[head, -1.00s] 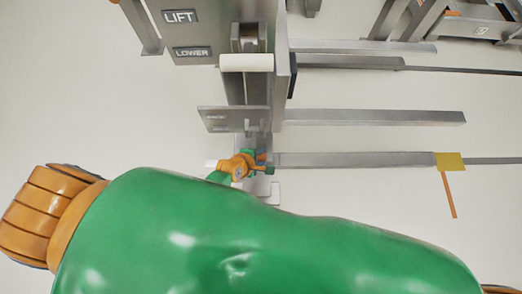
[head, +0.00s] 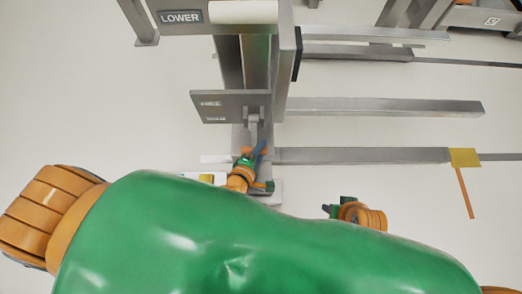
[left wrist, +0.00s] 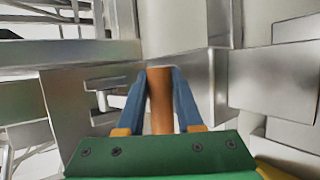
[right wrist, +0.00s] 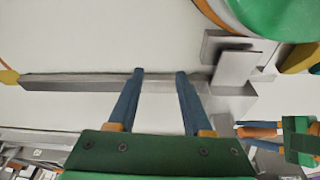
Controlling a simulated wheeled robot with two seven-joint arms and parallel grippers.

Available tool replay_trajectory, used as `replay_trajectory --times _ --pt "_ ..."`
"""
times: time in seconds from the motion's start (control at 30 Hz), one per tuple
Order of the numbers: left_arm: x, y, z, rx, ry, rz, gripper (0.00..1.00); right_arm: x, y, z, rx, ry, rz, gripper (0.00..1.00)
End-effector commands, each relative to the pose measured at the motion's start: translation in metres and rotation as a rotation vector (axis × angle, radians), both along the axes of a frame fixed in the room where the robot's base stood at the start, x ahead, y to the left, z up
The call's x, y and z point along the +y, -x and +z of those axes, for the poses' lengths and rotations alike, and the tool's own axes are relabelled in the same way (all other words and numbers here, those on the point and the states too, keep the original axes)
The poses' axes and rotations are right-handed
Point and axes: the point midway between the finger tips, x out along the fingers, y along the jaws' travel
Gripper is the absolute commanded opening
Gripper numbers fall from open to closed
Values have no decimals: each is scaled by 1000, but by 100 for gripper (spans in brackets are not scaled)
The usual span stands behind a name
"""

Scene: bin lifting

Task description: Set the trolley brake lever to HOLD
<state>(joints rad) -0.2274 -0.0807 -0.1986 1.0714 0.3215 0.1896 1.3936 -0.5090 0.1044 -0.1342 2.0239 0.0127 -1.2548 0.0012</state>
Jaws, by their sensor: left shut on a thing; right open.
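The brake lever shows as an orange bar (left wrist: 160,100) between the blue fingers in the left wrist view. My left gripper (left wrist: 160,78) is shut on it. In the head view the left gripper (head: 256,152) is at the foot of the trolley post, just below a grey plate (head: 228,106) with two small labels, too small to read surely. The fingers hide part of the lever. My right gripper (right wrist: 160,73) is open and empty, above the floor and near a grey beam. In the head view only its wrist shows, right of the left gripper.
A grey panel marked LOWER (head: 180,17) and a white roller (head: 243,12) are at the top of the head view. Grey beams (head: 380,106) run to the right. A yellow patch (head: 465,157) lies at the right. Light floor is open at the left.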

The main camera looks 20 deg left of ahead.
Motion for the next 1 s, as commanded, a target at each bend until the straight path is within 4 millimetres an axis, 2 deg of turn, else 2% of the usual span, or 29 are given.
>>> replay_trajectory --times 0.43,0.47,0.53,0.57,0.9,1.0 --pt "-2 0 -1 -3 0 -4 0 0 0 3 -2 0 0 50" --pt "-2 0 -1 -3 0 -4 40 0 0 3 -2 0 0 50" --pt "-1 0 -1 -3 -1 -4 59 0 0 3 -2 0 0 50" --pt "-1 0 -1 -3 -1 -4 64 0 0 3 -2 -1 -1 50" --pt "0 1 1 -5 -2 -2 64 0 -1 4 -4 -1 -1 50" --pt "1 7 6 -5 -2 -2 64 0 1 -6 7 3 2 50"
